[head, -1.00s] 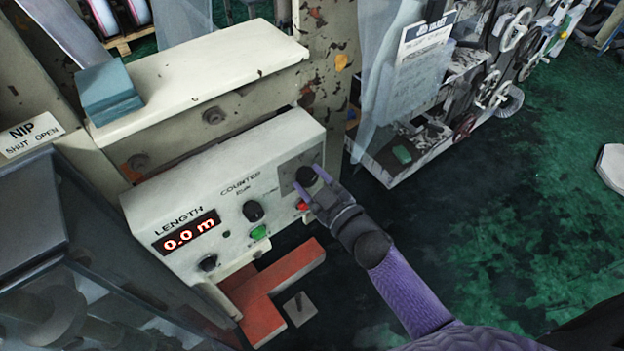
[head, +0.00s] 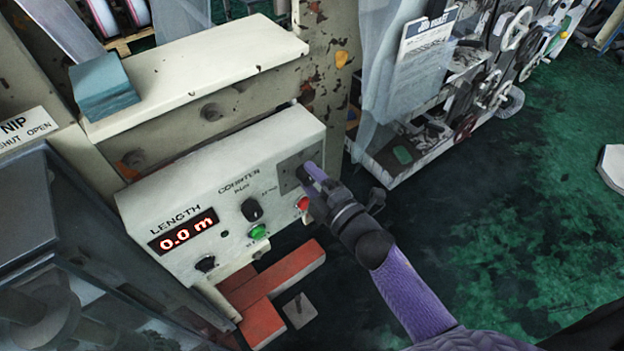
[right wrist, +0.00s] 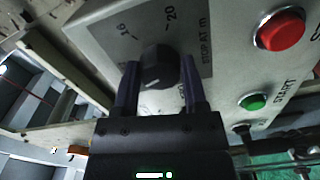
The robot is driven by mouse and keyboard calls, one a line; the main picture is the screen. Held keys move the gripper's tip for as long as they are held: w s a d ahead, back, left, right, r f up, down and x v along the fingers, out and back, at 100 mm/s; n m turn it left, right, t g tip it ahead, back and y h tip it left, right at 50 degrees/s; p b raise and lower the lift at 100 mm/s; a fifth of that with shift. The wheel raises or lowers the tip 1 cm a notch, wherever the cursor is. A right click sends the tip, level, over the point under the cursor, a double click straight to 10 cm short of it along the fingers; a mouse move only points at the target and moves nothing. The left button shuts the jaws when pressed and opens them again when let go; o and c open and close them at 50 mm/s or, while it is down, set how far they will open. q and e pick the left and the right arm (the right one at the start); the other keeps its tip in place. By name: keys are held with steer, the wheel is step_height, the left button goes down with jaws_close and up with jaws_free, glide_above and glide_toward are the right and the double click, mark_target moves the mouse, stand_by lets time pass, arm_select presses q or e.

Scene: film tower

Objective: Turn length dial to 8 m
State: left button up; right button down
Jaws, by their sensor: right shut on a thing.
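The length dial is a black knob (head: 303,174) on a grey plate at the right end of the pale control box (head: 152,208). In the right wrist view the dial (right wrist: 158,66) sits between my two purple fingers, with "16", "20" and "STOP AT m" printed around it. My right gripper (head: 311,178) is shut on the dial; its fingers (right wrist: 160,88) flank it on both sides. The setting of the dial's pointer is not clear. The red display (head: 182,230) reads 0.0 m. My left gripper is not in view.
A black switch (head: 252,209) and a small knob (head: 205,264) are farther left. A red step-shaped part (head: 270,290) lies below the box. Dark green floor is open at right.

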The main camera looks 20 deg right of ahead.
steer(key=shift+f+n, duration=0.1)
steer(key=shift+n, duration=0.8)
steer(key=n+b, duration=0.1)
steer(key=n, duration=0.3)
steer(key=shift+n+b, duration=0.4)
steer(key=shift+n, duration=0.4)
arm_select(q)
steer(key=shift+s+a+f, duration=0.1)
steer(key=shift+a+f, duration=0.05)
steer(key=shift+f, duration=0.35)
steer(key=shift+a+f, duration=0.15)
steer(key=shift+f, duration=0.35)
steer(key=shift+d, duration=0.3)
arm_select(e)
steer(key=shift+n, duration=0.4)
steer(key=c, duration=0.6)
jaws_free()
steer(key=o, duration=0.5)
steer(key=shift+c, duration=0.2)
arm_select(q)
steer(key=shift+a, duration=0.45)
